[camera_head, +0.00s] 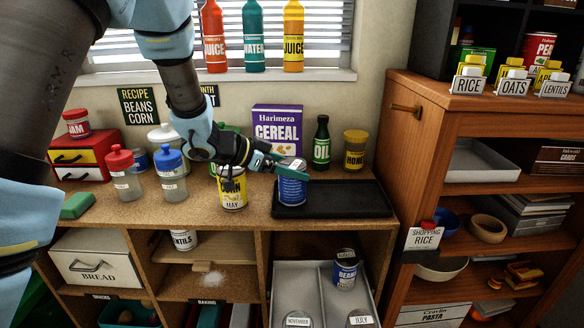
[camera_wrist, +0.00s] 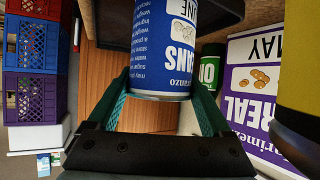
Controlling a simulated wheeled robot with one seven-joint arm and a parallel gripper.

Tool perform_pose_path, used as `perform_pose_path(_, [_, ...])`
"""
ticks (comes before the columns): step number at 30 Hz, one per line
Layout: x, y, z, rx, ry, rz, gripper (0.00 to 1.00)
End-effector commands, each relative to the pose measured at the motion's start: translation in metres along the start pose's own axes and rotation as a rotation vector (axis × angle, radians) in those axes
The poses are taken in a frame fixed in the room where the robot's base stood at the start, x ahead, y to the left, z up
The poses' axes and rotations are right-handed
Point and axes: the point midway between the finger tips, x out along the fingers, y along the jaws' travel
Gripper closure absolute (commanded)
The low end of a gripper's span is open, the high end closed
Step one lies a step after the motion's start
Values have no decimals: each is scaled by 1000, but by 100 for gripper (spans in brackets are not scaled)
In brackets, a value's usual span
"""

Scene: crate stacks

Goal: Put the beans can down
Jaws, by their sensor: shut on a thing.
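The blue beans can (camera_head: 292,192) is upright between the fingers of my gripper (camera_head: 291,170), over the left part of the black tray (camera_head: 350,199) on the counter. I cannot tell whether its base touches the tray. In the wrist view the beans can (camera_wrist: 163,50) sits between the two teal fingers of my gripper (camera_wrist: 165,95), its label partly cut off. A yellow corn can (camera_head: 233,195) marked MAY stands to the left of the tray, partly hidden by my gripper.
A purple cereal box (camera_head: 277,125), a green bottle (camera_head: 321,143) and a honey jar (camera_head: 354,149) stand behind the tray. Another blue can (camera_head: 344,271) stands in a grey bin below. The wooden shelf unit (camera_head: 405,130) rises on the right. The tray's right part is clear.

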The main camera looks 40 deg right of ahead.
Motion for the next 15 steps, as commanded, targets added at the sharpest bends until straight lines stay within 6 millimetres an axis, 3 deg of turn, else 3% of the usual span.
perform_pose_path(8, [1, 0, 1, 0, 2, 0, 100])
perform_pose_path(9, [1, 0, 2, 0, 0, 0, 14])
perform_pose_path(13, [1, 0, 2, 0, 0, 0, 0])
perform_pose_path(15, [1, 0, 2, 0, 0, 0, 0])
